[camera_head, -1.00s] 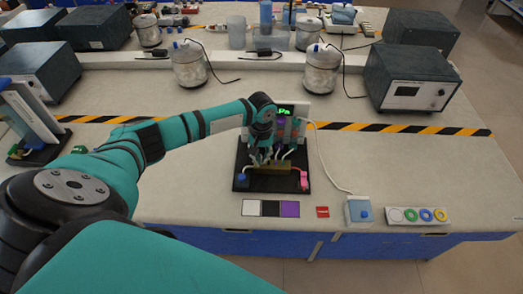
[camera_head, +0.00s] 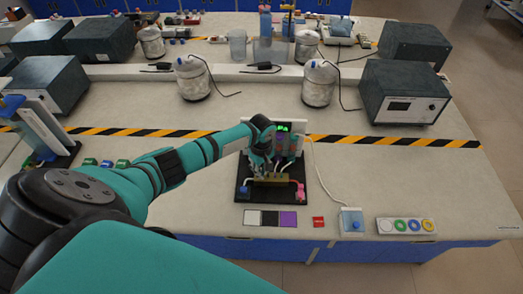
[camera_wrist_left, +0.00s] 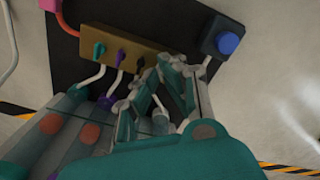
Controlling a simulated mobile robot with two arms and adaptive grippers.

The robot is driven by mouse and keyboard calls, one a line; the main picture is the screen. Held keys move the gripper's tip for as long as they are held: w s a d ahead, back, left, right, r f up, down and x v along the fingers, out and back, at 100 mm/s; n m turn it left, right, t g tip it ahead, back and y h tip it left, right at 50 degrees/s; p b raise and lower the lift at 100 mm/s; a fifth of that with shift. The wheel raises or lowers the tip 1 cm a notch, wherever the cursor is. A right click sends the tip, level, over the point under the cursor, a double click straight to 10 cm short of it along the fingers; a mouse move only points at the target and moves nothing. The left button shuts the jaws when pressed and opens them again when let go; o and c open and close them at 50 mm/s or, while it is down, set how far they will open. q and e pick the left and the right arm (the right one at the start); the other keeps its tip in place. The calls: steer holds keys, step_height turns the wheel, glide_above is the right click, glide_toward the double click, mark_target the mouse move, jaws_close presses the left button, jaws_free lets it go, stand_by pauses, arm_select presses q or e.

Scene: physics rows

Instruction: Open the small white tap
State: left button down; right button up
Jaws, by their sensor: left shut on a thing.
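A brass manifold block (camera_head: 271,179) sits on a black board (camera_head: 243,190); it also shows in the left wrist view (camera_wrist_left: 110,38). A green tap (camera_wrist_left: 98,50), a purple tap (camera_wrist_left: 119,57) and a black tap (camera_wrist_left: 139,63) show on it in the left wrist view. My left gripper (camera_head: 259,171) is at the manifold's left end in the head view. Its fingers (camera_wrist_left: 170,68) are closed together at the manifold's right end in the left wrist view, beyond the black tap. They hide the small white tap, where they are shut. My right gripper is not in view.
A blue knob (camera_wrist_left: 228,43) on a dark block is close beside my left fingers. A pink fitting (camera_head: 301,192) is at the board's other end. A display panel (camera_head: 283,128) stands behind. Colour cards (camera_head: 270,217) and a blue-button box (camera_head: 352,221) lie in front.

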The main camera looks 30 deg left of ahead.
arm_select(q)
steer(key=shift+s+d+r+n+p, duration=0.1)
steer(key=shift+r+n+p, duration=0.25)
steer(key=shift+n+p, duration=0.35)
steer(key=shift+f+n, duration=0.4)
steer(key=shift+n, duration=0.5)
steer(key=n, duration=0.3)
steer(key=n, duration=0.3)
steer(key=c, duration=1.9)
jaws_free()
steer(key=shift+n, duration=0.6)
steer(key=shift+o, duration=0.3)
steer(key=shift+r, duration=0.1)
